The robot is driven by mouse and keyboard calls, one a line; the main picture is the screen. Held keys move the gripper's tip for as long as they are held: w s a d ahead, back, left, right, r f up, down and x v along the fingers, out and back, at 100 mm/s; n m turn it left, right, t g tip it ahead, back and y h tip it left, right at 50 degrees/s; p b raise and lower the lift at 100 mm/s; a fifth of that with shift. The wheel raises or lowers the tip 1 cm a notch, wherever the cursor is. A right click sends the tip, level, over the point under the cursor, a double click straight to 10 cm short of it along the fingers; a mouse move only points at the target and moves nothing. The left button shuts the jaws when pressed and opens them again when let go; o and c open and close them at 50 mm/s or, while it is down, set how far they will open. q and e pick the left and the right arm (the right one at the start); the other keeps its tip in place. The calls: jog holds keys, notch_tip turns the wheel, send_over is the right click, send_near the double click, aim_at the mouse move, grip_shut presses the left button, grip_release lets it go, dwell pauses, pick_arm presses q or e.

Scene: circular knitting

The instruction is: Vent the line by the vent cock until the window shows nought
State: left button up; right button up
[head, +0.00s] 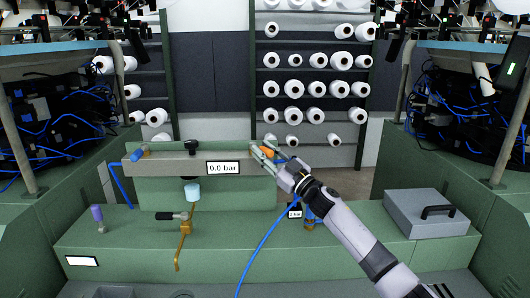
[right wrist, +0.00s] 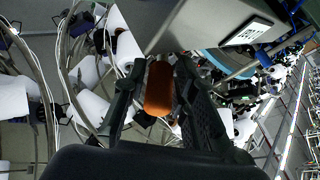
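The window (head: 223,168) on the front of the raised grey rail reads 0.0 bar. An orange handle (head: 270,148) sits at the right end of the rail. My right gripper (head: 268,152) reaches it from the lower right. In the right wrist view the orange handle (right wrist: 159,88) lies between the two dark fingers (right wrist: 160,90), which look closed on its sides. The finger contact is partly hidden. My left gripper is not in view.
A blue handle (head: 137,155) is at the rail's left end. A blue hose (head: 262,246) runs to the front.

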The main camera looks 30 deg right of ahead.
grip_shut()
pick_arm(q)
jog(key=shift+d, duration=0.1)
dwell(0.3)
pick_arm(e)
jog(key=shift+a, duration=0.1)
